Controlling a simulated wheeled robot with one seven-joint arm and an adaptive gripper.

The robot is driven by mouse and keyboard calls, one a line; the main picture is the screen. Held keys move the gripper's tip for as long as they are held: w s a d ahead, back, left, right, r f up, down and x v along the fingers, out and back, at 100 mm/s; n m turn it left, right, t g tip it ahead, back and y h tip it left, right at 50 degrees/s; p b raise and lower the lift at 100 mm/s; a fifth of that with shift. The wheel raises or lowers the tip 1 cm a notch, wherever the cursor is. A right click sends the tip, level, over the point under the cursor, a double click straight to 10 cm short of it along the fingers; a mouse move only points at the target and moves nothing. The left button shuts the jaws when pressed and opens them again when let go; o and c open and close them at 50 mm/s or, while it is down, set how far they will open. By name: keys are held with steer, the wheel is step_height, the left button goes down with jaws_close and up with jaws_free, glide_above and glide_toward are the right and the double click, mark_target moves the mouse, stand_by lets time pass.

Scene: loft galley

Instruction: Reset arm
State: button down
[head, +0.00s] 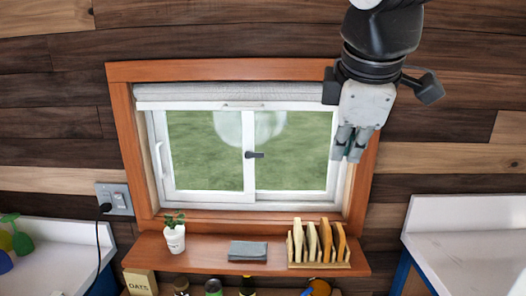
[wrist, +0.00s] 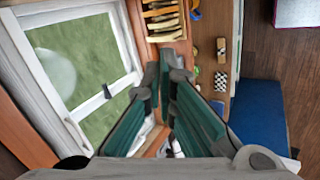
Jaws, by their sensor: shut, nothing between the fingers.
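My gripper (head: 352,143) hangs from the upper right in the head view, in front of the right side of the window frame. It points down, above the wooden shelf. Its two fingers are close together with nothing between them. In the wrist view the teal-padded fingers (wrist: 169,75) reach up the middle and their tips come together. The gripper is apart from the shelf and the things on it.
The window (head: 249,150) is on the plank wall. White counters stand left and right (head: 470,255). Jars and bottles sit under the shelf.

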steer(key=s+d+f+m, duration=0.3)
steer(key=s+f+m, duration=0.3)
steer(key=s+m, duration=0.1)
steer(key=s+d+f+m+y, duration=0.1)
steer(key=s+d+f+m, duration=0.2)
steer(key=s+f+m, duration=0.4)
steer(key=shift+d+f+m+g, duration=0.2)
steer(key=shift+m+g, duration=0.2)
steer(key=shift+m, duration=0.2)
steer(key=shift+w, duration=0.15)
